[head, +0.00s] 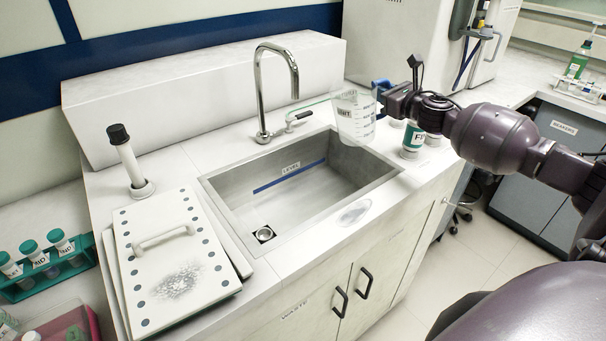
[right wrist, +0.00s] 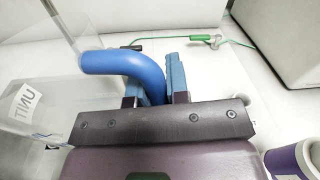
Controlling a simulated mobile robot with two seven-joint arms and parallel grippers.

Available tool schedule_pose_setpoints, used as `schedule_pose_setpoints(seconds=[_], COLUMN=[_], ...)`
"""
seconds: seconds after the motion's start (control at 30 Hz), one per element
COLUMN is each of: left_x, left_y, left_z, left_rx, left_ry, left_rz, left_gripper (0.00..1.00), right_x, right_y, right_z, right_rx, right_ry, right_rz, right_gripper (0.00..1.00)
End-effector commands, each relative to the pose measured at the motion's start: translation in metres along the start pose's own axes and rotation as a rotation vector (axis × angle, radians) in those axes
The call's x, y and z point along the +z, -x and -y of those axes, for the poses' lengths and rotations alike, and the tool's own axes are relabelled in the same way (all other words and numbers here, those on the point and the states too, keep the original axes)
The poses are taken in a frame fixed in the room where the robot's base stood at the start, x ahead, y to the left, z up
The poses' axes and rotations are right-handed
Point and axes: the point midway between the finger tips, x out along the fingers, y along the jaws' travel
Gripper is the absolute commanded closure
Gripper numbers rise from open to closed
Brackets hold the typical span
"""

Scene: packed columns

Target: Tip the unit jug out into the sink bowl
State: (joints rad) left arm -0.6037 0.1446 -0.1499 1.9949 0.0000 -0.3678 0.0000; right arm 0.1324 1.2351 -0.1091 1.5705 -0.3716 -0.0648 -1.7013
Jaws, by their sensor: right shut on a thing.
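The unit jug (head: 354,122) is clear, with dark markings and a blue handle. It is held about upright near the sink's back right corner; I cannot tell what is in it. My right gripper (head: 382,92) is shut on its handle. In the right wrist view the handle (right wrist: 125,64) passes between the fingers (right wrist: 155,85), and the jug's clear wall with its UNIT label (right wrist: 22,100) is at left. The sink bowl (head: 235,195) is steel, with a blue LEVEL line (head: 289,176) and a drain (head: 264,234). My left gripper is not in view.
A curved tap (head: 262,95) stands behind the sink. A labelled bottle (head: 412,140) stands on the counter below my right gripper. A white perforated lid with a handle (head: 170,262) lies left of the sink. A tube rack (head: 50,265) is at far left.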

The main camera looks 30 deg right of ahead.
Motion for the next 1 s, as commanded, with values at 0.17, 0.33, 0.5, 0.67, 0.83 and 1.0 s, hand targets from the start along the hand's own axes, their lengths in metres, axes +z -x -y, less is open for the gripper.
schedule_pose_setpoints(seconds=[0.17,0.33,0.5,0.67,0.83,1.0], left_x=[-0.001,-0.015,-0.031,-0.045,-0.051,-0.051], left_y=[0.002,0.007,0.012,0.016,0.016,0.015], left_z=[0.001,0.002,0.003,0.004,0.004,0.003], left_rx=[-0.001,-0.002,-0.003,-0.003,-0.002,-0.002], left_ry=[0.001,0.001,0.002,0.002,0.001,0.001], left_rz=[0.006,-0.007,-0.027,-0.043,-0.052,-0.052], left_gripper=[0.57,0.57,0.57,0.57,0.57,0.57], right_x=[0.01,0.025,0.038,0.05,0.05,0.05], right_y=[0.0,0.001,0.002,0.002,0.002,0.002], right_z=[0.002,0.004,0.006,0.008,0.008,0.009], right_rx=[-0.001,-0.001,-0.001,0.0,-0.001,0.0], right_ry=[0.002,0.004,0.002,0.003,-0.034,-0.165], right_rz=[0.004,0.005,0.004,0.004,0.008,0.033], right_gripper=[1.0,1.0,1.0,1.0,1.0,1.0])
